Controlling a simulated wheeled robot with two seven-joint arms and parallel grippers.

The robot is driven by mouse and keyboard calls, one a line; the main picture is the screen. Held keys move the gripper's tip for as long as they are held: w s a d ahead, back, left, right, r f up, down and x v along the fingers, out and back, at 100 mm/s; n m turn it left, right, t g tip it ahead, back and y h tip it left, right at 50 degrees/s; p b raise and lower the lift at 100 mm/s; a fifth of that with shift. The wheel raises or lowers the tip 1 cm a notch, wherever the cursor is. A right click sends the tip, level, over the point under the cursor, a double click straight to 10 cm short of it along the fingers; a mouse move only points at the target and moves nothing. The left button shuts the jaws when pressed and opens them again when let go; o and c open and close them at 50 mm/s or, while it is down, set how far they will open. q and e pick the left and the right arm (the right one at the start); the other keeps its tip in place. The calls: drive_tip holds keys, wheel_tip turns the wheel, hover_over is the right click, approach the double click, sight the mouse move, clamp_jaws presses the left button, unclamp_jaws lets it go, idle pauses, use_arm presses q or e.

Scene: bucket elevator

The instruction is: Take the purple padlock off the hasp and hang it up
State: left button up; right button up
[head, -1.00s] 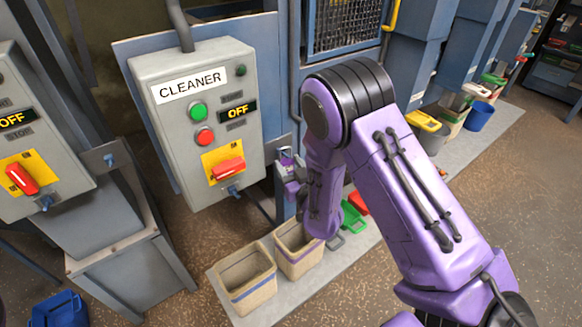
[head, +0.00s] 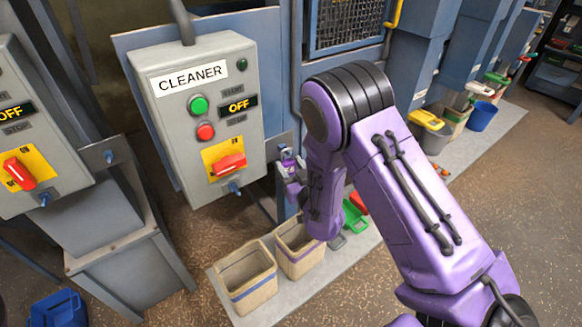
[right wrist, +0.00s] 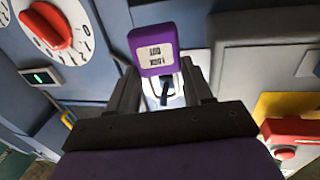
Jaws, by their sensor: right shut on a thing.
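The purple padlock (right wrist: 152,50) has a white label and hangs out beyond my right gripper's fingers in the right wrist view, its shackle toward the palm. My right gripper (right wrist: 160,86) is shut on the padlock. In the head view my right gripper (head: 291,172) is small, just right of the grey CLEANER panel (head: 160,120), near a blue post. The padlock is hard to make out there. The panel's red switch handle (head: 229,163) sits on a yellow plate, with a blue hasp piece (head: 234,188) below it and no padlock visible on it. My left gripper is not in view.
A second grey panel (head: 55,130) with a red switch stands at the left. Two beige bins (head: 245,278) stand below on a pale strip. The right wrist view shows a red knob (right wrist: 45,27) and a red switch on yellow (right wrist: 292,132). My right arm hides part of the floor items.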

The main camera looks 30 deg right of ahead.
drive_tip(key=o, duration=1.2)
drive_tip(key=s+b, duration=0.1)
drive_tip(key=s, duration=0.2)
drive_tip(key=s+b, duration=0.1)
drive_tip(key=s, duration=0.2)
drive_tip(key=s+b, duration=0.1)
drive_tip(key=s, duration=0.3)
drive_tip(key=shift+d+f, duration=0.25)
drive_tip(key=shift+d, duration=0.1)
idle(0.4)
